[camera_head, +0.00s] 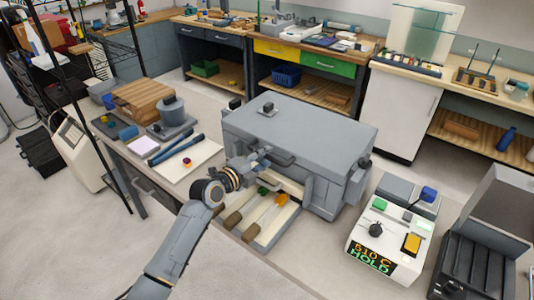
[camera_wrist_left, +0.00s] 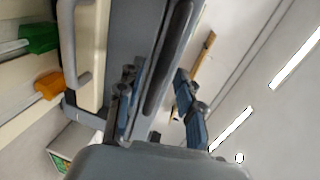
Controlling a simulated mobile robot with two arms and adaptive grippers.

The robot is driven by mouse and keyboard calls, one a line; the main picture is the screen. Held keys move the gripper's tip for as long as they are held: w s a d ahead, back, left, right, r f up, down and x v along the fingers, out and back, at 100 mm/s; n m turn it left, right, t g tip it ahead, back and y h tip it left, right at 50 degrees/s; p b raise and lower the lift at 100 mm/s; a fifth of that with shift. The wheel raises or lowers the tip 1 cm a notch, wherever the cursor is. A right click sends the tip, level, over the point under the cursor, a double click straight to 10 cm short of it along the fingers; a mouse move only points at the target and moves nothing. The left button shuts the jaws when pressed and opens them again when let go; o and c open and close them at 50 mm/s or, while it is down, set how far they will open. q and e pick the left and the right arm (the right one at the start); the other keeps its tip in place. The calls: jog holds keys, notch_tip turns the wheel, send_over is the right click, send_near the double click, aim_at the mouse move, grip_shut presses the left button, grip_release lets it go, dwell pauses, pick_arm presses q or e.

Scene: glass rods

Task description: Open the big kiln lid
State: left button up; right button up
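The big kiln is a large grey box (camera_head: 325,178) in the middle of the head view. Its flat grey lid (camera_head: 315,125) lies shut on top, with a handle (camera_head: 283,158) along the front edge. My left gripper (camera_head: 260,158) is at the front of the lid, beside that handle. In the left wrist view, its two blue fingers (camera_wrist_left: 158,108) stand apart. A grey bar with a dark strip (camera_wrist_left: 168,60) runs between them; I cannot tell whether they touch it. My right gripper is not in view.
Below the gripper is a pale tray (camera_head: 262,238) with green- and orange-tipped rods, also in the wrist view. A wooden block (camera_head: 143,98) and tools lie left. Benches line the back.

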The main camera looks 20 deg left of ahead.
pick_arm(q)
jog(key=shift+x, duration=1)
grip_shut()
